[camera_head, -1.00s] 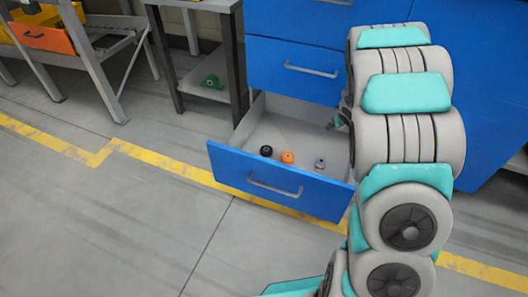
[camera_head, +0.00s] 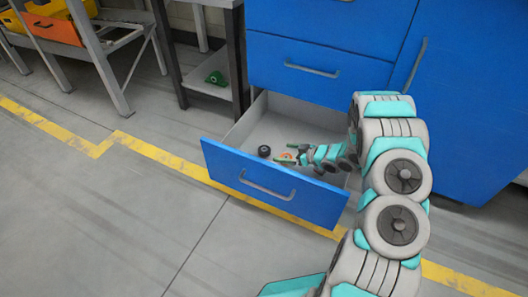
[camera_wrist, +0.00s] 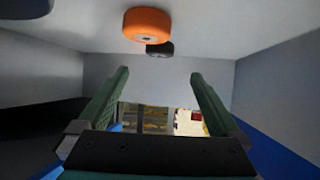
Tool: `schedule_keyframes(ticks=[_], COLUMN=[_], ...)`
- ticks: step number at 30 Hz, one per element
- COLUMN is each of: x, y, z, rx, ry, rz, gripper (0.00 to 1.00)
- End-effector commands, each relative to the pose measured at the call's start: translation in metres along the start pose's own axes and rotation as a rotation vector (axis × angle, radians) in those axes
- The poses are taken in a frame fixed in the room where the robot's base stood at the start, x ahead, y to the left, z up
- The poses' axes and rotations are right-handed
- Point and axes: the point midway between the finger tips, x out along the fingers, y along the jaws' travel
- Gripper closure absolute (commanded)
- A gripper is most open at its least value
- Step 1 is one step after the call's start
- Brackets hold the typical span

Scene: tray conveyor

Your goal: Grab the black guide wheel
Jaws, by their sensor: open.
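The black guide wheel (camera_head: 264,151) lies in the open blue drawer, left of an orange wheel (camera_head: 285,155). In the wrist view the black wheel (camera_wrist: 160,49) is partly hidden by the orange wheel (camera_wrist: 147,24). My gripper (camera_head: 286,154) reaches into the drawer from the right. Its green fingers are apart and empty, near the orange wheel and short of the black one. In the wrist view both fingers (camera_wrist: 159,73) point toward the black wheel's side, with nothing between them.
The drawer's blue front (camera_head: 240,175) and grey walls surround the wheels. A dark object (camera_wrist: 25,8) shows at the wrist view's upper left corner. A green part (camera_head: 216,78) lies on a shelf beside the cabinet. Bare drawer floor lies behind the wheels.

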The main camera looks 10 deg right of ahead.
Motion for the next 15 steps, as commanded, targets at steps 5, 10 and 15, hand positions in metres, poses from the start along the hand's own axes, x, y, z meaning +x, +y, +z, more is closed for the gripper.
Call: schedule_keyframes(ticks=[5,10,15], x=[0.03,0.05,0.061], y=[-0.001,0.0,0.0], z=[0.001,0.001,0.0], rx=[-0.001,0.001,-0.001], ry=[-0.002,-0.001,0.0], rz=[-0.001,0.001,0.001], gripper=[0.0,0.0,0.0])
